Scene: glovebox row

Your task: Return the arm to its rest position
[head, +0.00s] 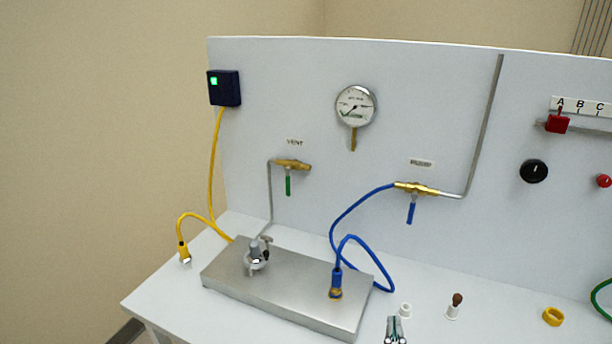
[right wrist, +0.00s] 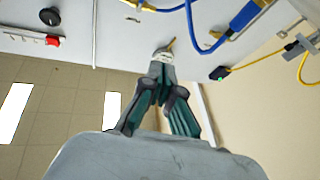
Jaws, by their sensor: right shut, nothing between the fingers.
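My right gripper (head: 395,336) shows at the bottom edge of the head view, in front of the bench, right of the steel block (head: 300,304). In the right wrist view its fingers (right wrist: 162,58) are closed together with nothing between them. The rest of my right arm is out of the head view. My left gripper is in neither view.
A blue hose (head: 333,228) joins the block to a brass valve (head: 416,188). A yellow cable (head: 211,172) hangs at the left. A small white ring (head: 405,310), a brown-tipped piece (head: 456,300) and a yellow ring (head: 553,316) stand on the bench near my gripper.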

